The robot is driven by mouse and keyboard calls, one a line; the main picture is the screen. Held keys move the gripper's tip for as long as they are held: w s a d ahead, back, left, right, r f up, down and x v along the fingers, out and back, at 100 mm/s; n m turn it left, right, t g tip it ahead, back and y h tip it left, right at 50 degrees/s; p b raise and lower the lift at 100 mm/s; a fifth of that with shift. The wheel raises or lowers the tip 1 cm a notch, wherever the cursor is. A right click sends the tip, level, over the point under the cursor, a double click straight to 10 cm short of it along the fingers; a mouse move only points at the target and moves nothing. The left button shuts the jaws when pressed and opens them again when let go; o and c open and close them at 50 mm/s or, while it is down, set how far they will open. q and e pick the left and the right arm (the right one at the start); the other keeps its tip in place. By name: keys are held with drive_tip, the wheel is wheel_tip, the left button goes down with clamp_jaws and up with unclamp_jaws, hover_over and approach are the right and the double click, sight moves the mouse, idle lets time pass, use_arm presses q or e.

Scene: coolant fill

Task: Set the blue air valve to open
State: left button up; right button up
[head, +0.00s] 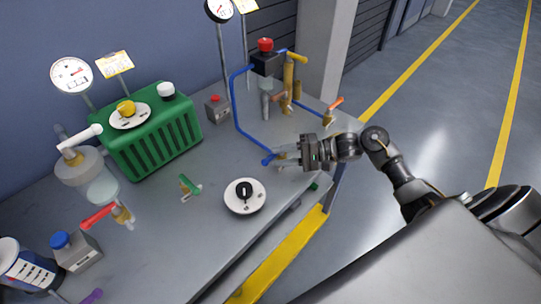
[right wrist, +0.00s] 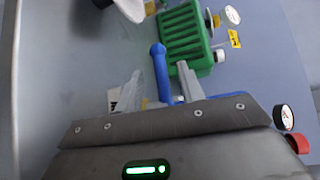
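The blue valve handle (head: 269,160) is at the lower end of a blue pipe on the bench, right of centre in the head view. In the right wrist view the blue handle (right wrist: 160,68) is a rounded bar pointing away from the gripper. My right gripper (head: 281,156) is low over the bench at this handle. In the right wrist view its fingers (right wrist: 159,88) are apart, with the handle between them and gaps on both sides. The handle's base is partly hidden by the gripper. My left gripper is not in view.
A round dial with a black knob (head: 245,196) lies left of the gripper. A green ribbed unit (head: 155,133) stands at the back left. The blue pipe (head: 236,105) rises to a black box with a red button (head: 265,45). An orange-handled valve (head: 333,107) is behind the gripper.

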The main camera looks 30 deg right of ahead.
sight(271, 156)
drive_tip(key=shift+x, duration=1.75)
drive_tip(key=shift+s, duration=0.1)
clamp_jaws()
